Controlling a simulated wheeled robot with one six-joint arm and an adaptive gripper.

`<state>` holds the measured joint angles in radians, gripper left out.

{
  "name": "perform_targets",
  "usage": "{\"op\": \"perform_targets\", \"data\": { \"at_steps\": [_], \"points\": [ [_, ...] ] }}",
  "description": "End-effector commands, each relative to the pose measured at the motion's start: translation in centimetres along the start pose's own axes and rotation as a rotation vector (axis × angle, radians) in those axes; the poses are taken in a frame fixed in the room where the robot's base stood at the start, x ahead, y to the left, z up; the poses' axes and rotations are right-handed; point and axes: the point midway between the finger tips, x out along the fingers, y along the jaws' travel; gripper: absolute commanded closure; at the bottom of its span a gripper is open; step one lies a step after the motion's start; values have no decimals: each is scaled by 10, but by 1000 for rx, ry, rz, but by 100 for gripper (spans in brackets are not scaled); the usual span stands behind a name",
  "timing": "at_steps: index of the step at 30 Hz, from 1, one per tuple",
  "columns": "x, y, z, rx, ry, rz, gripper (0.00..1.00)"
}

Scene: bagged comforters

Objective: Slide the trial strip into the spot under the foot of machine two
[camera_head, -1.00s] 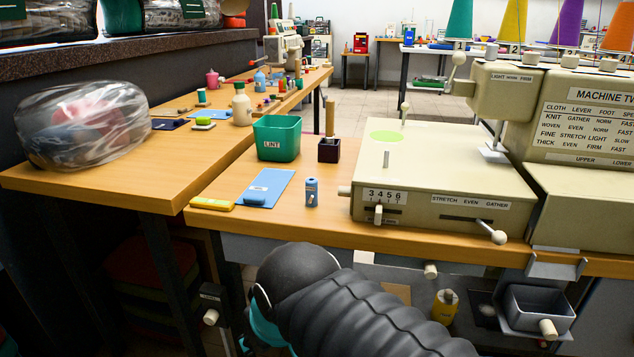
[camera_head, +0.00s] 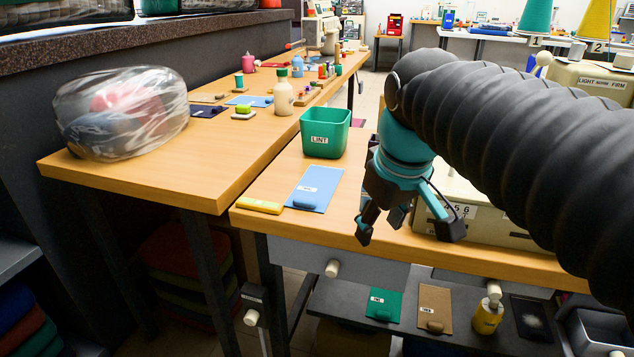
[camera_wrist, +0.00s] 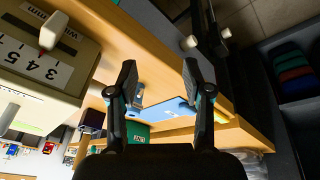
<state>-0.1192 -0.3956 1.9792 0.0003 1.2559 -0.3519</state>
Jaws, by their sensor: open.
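A flat blue strip (camera_head: 325,183) with a small white label and a darker blue lump near its front end lies on the table; it also shows in the wrist view (camera_wrist: 172,108). I cannot read its label. My gripper (camera_head: 408,228) is open and empty, right of the strip near the table's front edge. Machine two (camera_head: 592,80) is at the right, mostly behind my arm. Its foot and the spot beneath are hidden.
A yellow block (camera_head: 259,205) lies left of the strip, and a green lint bin (camera_head: 325,135) stands behind it. The lower shelf holds a green card (camera_head: 388,297), a brown card (camera_head: 435,300) and a yellow bottle (camera_head: 487,318). A bagged comforter (camera_head: 122,112) rests on the left table.

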Motion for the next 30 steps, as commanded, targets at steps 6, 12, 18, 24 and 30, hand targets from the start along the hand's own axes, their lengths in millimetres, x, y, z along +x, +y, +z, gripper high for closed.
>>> {"op": "perform_targets", "data": {
  "at_steps": [6,12,18,24,30],
  "points": [
    [-40,-1,-86,-298,-103,-72,50],
    [-60,-12,-147,-548,-178,-142,50],
    [-67,-23,-179,-703,-220,-191,50],
    [-60,-28,-183,-748,-233,-207,50],
    [-26,-32,-172,-748,-235,-208,50]
  ]
}}
